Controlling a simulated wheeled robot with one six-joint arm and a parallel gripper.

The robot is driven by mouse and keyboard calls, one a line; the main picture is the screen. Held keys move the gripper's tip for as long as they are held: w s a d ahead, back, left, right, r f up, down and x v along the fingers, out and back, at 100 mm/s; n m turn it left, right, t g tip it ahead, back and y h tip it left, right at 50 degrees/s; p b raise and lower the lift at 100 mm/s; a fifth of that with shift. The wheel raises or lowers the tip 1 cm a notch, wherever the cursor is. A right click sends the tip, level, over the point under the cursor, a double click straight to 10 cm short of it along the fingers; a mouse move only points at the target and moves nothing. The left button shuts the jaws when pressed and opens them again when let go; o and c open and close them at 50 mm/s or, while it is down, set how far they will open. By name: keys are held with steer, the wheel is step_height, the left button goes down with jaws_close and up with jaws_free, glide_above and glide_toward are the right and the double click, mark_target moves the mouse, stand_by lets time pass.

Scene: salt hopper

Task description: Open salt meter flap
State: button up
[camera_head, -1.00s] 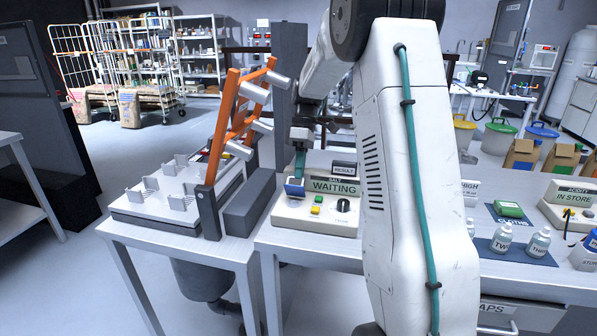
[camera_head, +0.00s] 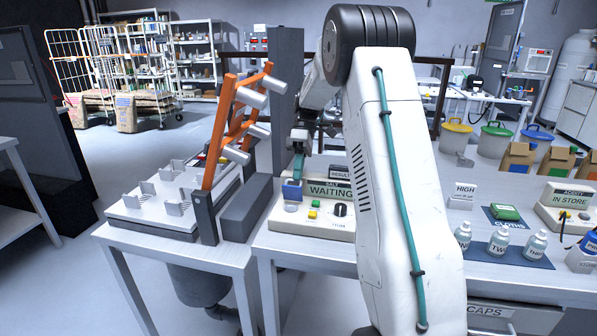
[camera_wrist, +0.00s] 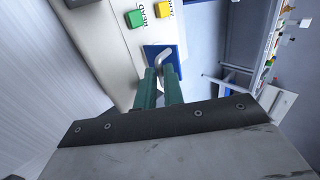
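The salt meter (camera_head: 312,222) is a cream box on the table, with a green display reading WAITING (camera_head: 331,192), green and yellow buttons and a black knob. Its small blue flap (camera_head: 291,191) is at the left end and looks tilted up, with a round grey spot bare in front of it. The wrist view shows the blue flap (camera_wrist: 177,57) with a bent silver handle (camera_wrist: 161,58). My gripper (camera_wrist: 160,76) has its green fingers close together around the handle's end; they appear shut on it. The exact contact is partly hidden.
An orange rack (camera_head: 232,125) with grey rollers and a grey block (camera_head: 248,205) stand close left of the meter. A dark post (camera_head: 287,95) rises behind. Small bottles (camera_head: 498,241) and an acidity meter (camera_head: 565,208) are to the right.

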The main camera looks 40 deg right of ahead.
steer(key=o, duration=0.3)
